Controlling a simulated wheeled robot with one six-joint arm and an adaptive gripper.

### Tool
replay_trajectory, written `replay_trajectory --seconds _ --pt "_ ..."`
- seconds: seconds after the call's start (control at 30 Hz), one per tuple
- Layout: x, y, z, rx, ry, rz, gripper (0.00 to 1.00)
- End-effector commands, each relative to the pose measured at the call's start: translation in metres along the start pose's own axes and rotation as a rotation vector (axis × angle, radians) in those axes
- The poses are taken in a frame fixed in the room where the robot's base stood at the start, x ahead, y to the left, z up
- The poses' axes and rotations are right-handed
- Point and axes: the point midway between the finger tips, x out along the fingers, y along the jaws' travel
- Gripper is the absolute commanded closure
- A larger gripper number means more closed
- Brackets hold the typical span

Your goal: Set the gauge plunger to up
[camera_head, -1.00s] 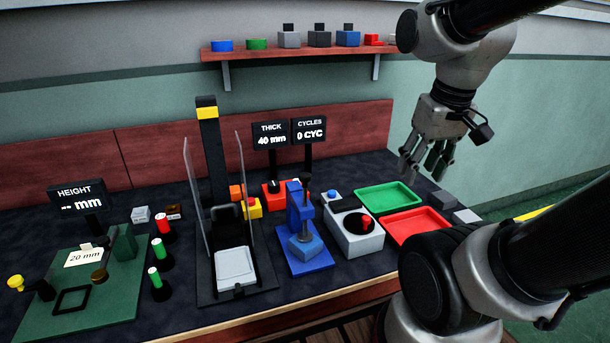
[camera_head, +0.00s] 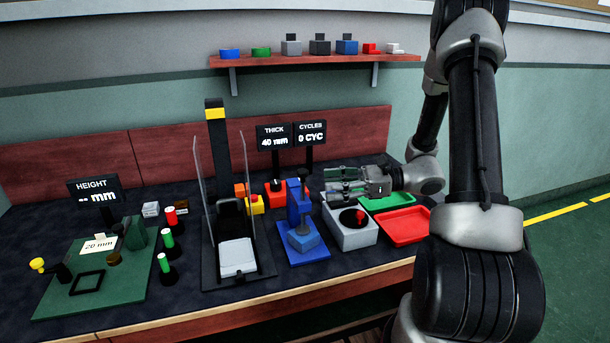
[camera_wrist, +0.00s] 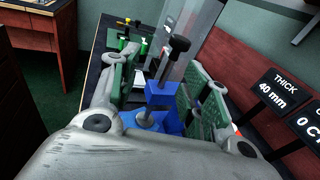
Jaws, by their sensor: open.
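The blue gauge stand (camera_head: 294,203) is on the bench in the head view, left of a white box. Its plunger has a black knob (camera_head: 304,175) above the stand's arm, and a grey round foot is low over the blue base. My gripper (camera_head: 328,186) is open and empty, lying level just right of the gauge and pointing left. In the wrist view the blue stand (camera_wrist: 161,93) and black plunger knob (camera_wrist: 179,44) appear between my spread fingers, with no visible contact. I cannot tell the exact gap to the knob.
A clear-sided press (camera_head: 237,256) stands left of the gauge. The white box (camera_head: 350,235) with a red knob is below my gripper, and green (camera_head: 400,201) and red trays (camera_head: 404,224) lie to its right. The THICK display (camera_head: 274,137) reads 40 mm.

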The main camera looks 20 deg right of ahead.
Motion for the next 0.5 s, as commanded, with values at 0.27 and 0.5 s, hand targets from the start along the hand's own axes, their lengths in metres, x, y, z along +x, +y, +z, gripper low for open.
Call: replay_trajectory --seconds 0.27,0.5 --pt "0.018 -0.019 0.028 0.062 -0.107 -0.060 0.53" --pt "0.059 -0.021 0.032 0.061 -0.105 -0.058 0.53"
